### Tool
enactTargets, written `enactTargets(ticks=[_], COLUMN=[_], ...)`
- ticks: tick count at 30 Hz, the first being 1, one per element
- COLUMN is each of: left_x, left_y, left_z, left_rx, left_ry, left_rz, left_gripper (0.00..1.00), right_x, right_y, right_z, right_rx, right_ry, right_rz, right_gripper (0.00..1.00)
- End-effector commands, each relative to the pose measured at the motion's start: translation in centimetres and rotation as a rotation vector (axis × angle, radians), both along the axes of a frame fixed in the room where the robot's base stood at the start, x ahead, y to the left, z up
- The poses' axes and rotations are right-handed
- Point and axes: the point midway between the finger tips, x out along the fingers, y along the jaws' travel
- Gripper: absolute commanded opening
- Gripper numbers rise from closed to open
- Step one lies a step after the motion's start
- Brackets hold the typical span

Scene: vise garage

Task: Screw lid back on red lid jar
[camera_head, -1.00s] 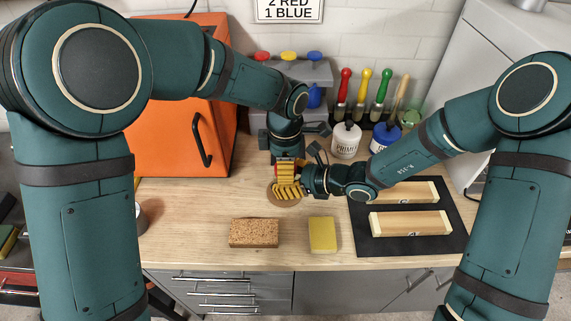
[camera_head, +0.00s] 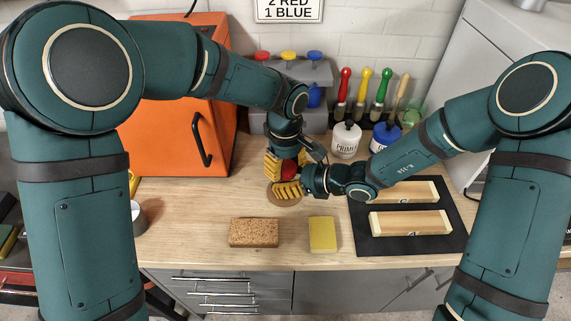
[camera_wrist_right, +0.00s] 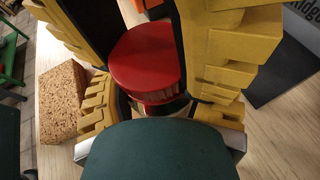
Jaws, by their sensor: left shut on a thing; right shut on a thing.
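The red lid (camera_head: 289,168) sits on top of the jar, between the yellow fingers of my left gripper (camera_head: 287,164), which comes from above and is shut on it. In the right wrist view the lid (camera_wrist_right: 147,60) looks level on the jar (camera_wrist_right: 166,107), of which only a narrow band shows. My right gripper (camera_head: 287,190) comes in from the right, low down, and is shut on the jar body, which is mostly hidden by the fingers. The jar stands over a round brown mat (camera_head: 285,201). I cannot tell how tightly the lid is seated.
Wooden blocks (camera_head: 411,223) lie on a black mat at right. An orange cabinet (camera_head: 165,120) stands at left.

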Motion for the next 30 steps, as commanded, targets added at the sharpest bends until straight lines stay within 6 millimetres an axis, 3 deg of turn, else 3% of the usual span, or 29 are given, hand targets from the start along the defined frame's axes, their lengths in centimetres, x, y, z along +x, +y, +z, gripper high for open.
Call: enactTargets(ticks=[3,4,5,6,16,24,30], left_x=[0.0,0.0,0.0,0.0,0.0,0.1,0.0], left_y=[0.0,0.0,0.0,0.0,0.0,0.0,0.0], left_z=[0.0,0.0,0.0,0.0,0.2,3.3,4.5], left_rx=[-0.001,-0.001,-0.001,-0.001,-0.001,-0.001,-0.001], left_ry=[-0.001,-0.001,-0.001,-0.001,-0.001,-0.003,-0.001], left_rz=[0.002,0.002,0.002,0.003,0.004,0.005,0.004], left_gripper=[0.08,0.64,0.75,0.79,0.79,0.79,0.79], right_x=[0.0,0.0,0.0,0.0,0.0,0.0,0.0], right_y=[0.1,0.1,0.1,0.1,0.0,0.0,0.0], right_z=[0.0,0.0,0.0,0.0,0.0,0.0,0.0], right_rx=[0.001,0.001,0.001,0.001,0.001,0.001,0.001], right_ry=[-0.001,-0.001,-0.001,-0.001,0.000,0.000,0.000], right_rz=[0.002,0.002,0.002,0.002,0.000,0.000,0.000], right_gripper=[0.00,0.00,0.00,0.00,0.00,0.00,0.00])
